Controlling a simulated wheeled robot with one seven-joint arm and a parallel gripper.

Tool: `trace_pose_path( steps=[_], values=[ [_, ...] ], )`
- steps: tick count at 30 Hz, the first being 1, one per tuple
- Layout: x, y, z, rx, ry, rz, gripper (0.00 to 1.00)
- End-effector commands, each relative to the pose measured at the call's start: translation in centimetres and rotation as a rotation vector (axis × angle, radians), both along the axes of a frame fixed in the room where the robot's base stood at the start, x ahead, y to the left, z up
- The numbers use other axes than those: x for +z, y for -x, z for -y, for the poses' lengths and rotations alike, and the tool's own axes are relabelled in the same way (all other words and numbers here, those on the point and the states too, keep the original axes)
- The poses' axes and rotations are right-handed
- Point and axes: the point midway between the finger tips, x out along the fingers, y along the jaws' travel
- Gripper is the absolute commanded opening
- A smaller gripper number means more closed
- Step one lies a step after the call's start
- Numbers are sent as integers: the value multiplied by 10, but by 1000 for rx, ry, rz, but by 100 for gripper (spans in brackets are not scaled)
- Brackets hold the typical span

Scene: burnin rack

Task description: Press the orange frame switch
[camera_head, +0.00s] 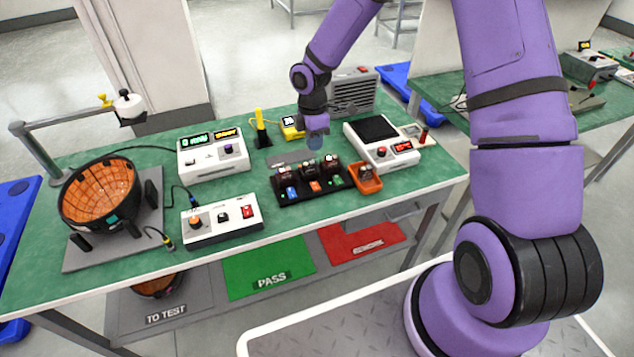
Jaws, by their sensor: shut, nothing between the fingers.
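A black rack (288,197) near the table's front edge holds dark modules with blue, orange and green tags. The orange tag (315,186) is in the middle. An open orange tray (368,186) stands just right of the rack, with a small dark device (365,172) in it. I cannot tell which small part is the orange frame switch. My gripper (316,142) points down behind and above the rack's middle module, apart from it as far as I can see. It is shut and empty; its tips are small and blurred here.
A white control box (222,228) with an orange knob and red switch stands left of the rack. A white meter (213,160) and a white scale-like unit (365,140) stand behind. A round orange-lined bowl (75,182) is far left. Clear green table lies before the rack.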

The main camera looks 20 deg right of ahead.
Motion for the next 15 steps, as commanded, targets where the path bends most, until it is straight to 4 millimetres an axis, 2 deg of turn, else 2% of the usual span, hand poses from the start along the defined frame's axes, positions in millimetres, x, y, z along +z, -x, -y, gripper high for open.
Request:
trace_pose_path(
  steps=[8, 11, 15],
  values=[
    [-3, 1, 0, -1, 0, -1, 0],
    [-11, 2, 0, 0, 0, -2, 0],
    [-33, 5, -1, 0, 0, -3, 0]
  ],
)
